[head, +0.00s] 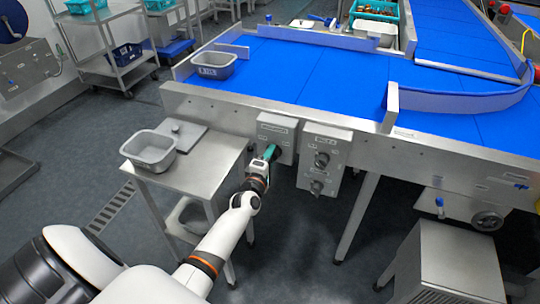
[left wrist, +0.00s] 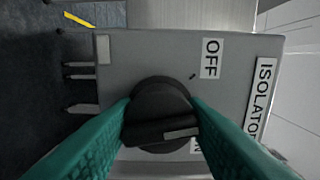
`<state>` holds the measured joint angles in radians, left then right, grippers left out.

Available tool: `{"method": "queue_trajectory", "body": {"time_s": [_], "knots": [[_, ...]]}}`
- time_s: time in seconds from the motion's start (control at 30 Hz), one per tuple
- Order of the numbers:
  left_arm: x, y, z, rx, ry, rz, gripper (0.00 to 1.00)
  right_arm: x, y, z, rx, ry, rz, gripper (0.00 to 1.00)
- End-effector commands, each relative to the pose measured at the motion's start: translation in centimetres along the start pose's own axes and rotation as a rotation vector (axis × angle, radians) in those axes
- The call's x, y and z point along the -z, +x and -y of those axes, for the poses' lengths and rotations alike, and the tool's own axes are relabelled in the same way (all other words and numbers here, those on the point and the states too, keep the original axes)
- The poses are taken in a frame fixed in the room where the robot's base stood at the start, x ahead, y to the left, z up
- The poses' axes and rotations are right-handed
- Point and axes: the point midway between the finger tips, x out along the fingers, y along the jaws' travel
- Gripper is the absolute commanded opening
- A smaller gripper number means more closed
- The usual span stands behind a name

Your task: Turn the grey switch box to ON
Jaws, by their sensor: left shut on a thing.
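The grey switch box (head: 277,128) is fixed to the front side of the conveyor, left of a second control box. In the left wrist view the grey box (left wrist: 120,62) fills the middle, with an ISOLATOR label, an OFF label (left wrist: 210,58) and a mostly hidden label ending in N. Its black rotary knob (left wrist: 158,97) has a bar with a pale mark at the end nearer the N label. My left gripper (head: 270,152) is shut on the knob, its teal fingers on either side of it (left wrist: 161,124). My right gripper is out of view.
The second control box (head: 323,158), with two dark knobs, hangs close to the right. A side table (head: 190,172) holding a grey tub (head: 149,150) stands to the left. Another tub (head: 213,65) sits on the blue belt (head: 310,75).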

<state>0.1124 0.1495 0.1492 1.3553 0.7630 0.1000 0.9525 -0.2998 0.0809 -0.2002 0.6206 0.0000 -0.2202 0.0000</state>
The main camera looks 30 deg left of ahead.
Motion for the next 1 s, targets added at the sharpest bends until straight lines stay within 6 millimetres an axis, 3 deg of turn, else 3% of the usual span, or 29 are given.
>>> {"method": "queue_trajectory", "body": {"time_s": [0.6,1.0], "knots": [[0.1,0.0,0.1,-0.003,0.585,-0.001,0.17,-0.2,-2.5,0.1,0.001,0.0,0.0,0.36],[0.1,0.0,0.1,-0.002,0.882,-0.002,0.17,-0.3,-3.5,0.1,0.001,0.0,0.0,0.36]]}}
